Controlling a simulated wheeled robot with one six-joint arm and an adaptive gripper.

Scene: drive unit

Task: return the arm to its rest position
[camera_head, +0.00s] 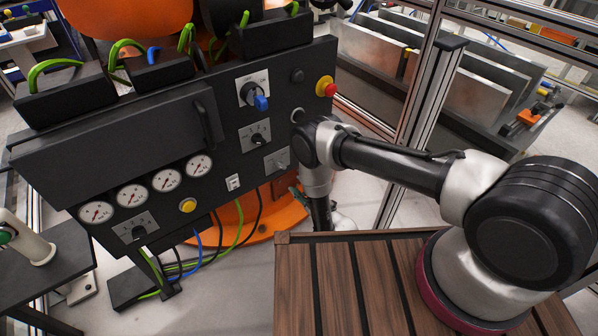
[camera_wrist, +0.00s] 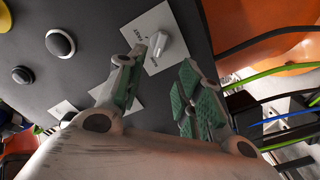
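My arm reaches from the wooden top in the head view to the right side of the dark control panel (camera_head: 222,165). My gripper (camera_head: 303,197) is low beside the panel's right edge and mostly hidden behind my wrist. In the wrist view my gripper (camera_wrist: 160,76) has its two green-padded fingers spread apart with nothing held between them. The panel face (camera_wrist: 100,25) lies just beyond the fingertips. A light grey knob (camera_wrist: 157,46) on a white plate shows near the left fingertip; I cannot tell whether they touch.
The panel carries a blue-handled switch (camera_head: 260,102), a red stop button (camera_head: 326,87) and several gauges. The wooden top (camera_head: 318,285) is below my arm. A metal post (camera_head: 418,100) stands behind my arm. Cables (camera_head: 240,222) hang below the panel.

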